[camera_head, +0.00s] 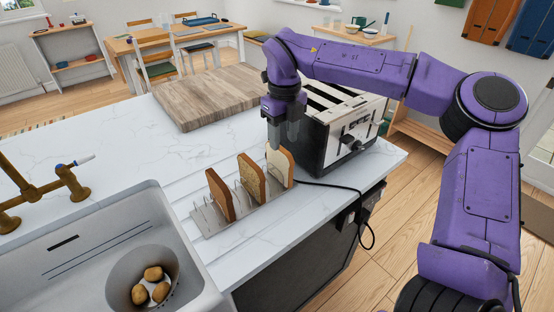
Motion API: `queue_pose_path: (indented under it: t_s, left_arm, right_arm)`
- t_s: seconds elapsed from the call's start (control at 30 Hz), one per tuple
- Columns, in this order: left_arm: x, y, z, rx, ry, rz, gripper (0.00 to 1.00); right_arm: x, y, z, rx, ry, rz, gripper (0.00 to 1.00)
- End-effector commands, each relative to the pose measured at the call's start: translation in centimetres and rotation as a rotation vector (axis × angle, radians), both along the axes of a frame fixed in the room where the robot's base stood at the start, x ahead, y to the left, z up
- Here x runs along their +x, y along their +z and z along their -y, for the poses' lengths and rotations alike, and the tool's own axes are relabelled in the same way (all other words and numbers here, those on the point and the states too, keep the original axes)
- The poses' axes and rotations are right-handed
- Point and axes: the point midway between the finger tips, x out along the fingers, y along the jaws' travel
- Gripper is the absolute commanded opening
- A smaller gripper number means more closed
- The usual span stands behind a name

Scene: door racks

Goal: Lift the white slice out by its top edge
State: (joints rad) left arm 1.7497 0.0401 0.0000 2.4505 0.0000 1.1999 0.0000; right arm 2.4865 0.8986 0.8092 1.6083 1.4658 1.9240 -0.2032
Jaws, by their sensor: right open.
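The white slice (276,163), with a pale face and brown crust, stands upright at the far right end of a metal toast rack (212,221). A speckled brown slice (251,178) stands in the middle of the rack and a darker brown slice (219,196) at the near left end. My right gripper (284,143) points down with its fingers open, right at the top edge of the white slice. I cannot tell whether the fingers straddle or touch that edge. My left gripper is not in view.
A black and silver toaster (336,132) stands close to the right of the gripper, its cord (345,187) running past the rack. A wooden board (207,97) lies behind. The counter left of the rack is clear.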

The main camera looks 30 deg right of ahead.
Motion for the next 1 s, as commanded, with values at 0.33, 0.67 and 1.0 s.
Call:
queue_pose_path:
  t_s: [0.33,0.67,1.0]
  left_arm:
    - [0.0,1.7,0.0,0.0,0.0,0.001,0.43]
    - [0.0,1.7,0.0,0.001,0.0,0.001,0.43]
    - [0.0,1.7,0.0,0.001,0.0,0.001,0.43]
  right_arm:
    - [0.9,-5.2,-0.3,0.001,-0.001,-0.006,0.47]
    - [0.9,-6.6,-0.2,0.0,-0.003,0.0,0.47]
    - [0.9,-6.6,-0.2,0.0,-0.003,-0.001,0.0]
